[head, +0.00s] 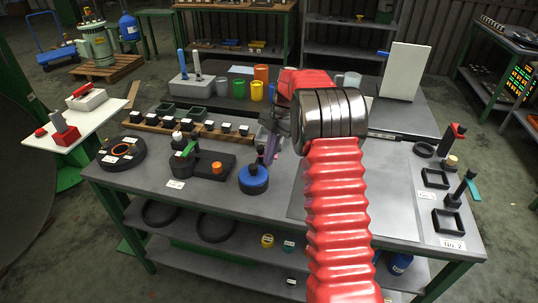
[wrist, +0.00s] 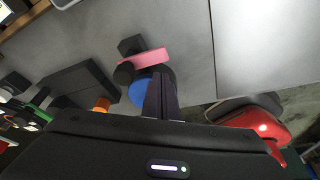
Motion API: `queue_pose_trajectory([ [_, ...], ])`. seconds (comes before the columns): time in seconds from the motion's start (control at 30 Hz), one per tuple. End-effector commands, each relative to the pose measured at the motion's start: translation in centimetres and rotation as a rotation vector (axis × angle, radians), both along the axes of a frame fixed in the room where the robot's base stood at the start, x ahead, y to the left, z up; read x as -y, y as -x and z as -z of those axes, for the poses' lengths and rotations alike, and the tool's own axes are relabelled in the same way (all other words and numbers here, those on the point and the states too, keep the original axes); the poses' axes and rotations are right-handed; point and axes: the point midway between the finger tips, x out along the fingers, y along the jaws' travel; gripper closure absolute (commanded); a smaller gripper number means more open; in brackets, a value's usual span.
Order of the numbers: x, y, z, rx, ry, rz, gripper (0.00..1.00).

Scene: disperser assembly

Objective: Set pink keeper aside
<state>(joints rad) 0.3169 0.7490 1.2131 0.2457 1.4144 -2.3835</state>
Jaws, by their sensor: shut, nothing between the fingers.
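The pink keeper (wrist: 145,58) is a short pink bar in the wrist view, beyond my fingertips. It lies over or against a dark part on top of the blue round base (wrist: 138,93), with a black block (wrist: 131,45) by its far side and a dark round knob (wrist: 124,73) at its near left. My gripper (wrist: 161,80) is shut and empty, its fingers overlapping part of the blue base in this view. In the head view the blue base (head: 254,182) stands on the bench, with my gripper (head: 267,160) just above it; I cannot make out the keeper clearly there.
A black fixture with an orange piece (head: 217,168) stands left of the blue base. A black ring (head: 121,153) lies further left. A row of black-capped parts (head: 208,127) is behind. Black square frames (head: 448,221) stand at the right. The grey mat (head: 392,205) has bare room.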

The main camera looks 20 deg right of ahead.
Motion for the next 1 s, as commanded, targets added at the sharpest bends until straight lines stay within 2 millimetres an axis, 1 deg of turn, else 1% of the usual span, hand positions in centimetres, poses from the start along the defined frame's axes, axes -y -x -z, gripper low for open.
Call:
queue_pose_trajectory([
  [0.3, -1.9, 1.3, 0.1, -0.007, -0.007, -0.005, 1.00],
  [0.67, -1.1, 0.2, -3.2, -0.005, -0.008, -0.006, 1.00],
  [1.0, -0.2, -1.0, -7.5, -0.006, -0.008, -0.005, 1.00],
])
